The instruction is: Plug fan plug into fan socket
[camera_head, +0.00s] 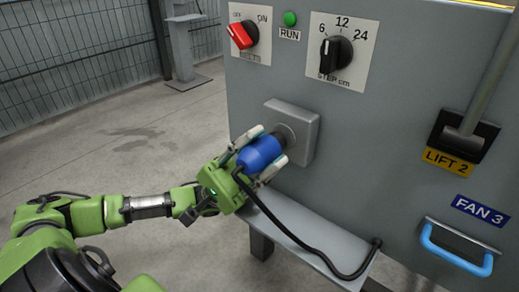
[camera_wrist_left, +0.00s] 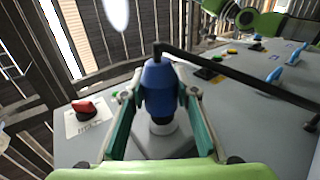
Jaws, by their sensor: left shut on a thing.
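The blue fan plug (camera_head: 260,152) is held between the fingers of my left gripper (camera_head: 268,147), which is shut on its body. The plug points at the fan socket (camera_head: 306,122), a grey square box with a round opening on the panel. Its front end is at the opening; I cannot tell how deep it sits. In the left wrist view the plug (camera_wrist_left: 160,88) stands between the two fingers, with a pale ring (camera_wrist_left: 163,126) at its front end. A black cable runs from the plug's back.
The grey panel (camera_head: 400,110) carries a red switch (camera_head: 242,35), a green RUN lamp (camera_head: 290,18), a black step knob (camera_head: 335,53), a LIFT 2 lever (camera_head: 465,140) and a blue FAN 3 handle (camera_head: 455,252). A grey ledge (camera_head: 310,236) lies below the socket, with the cable across it.

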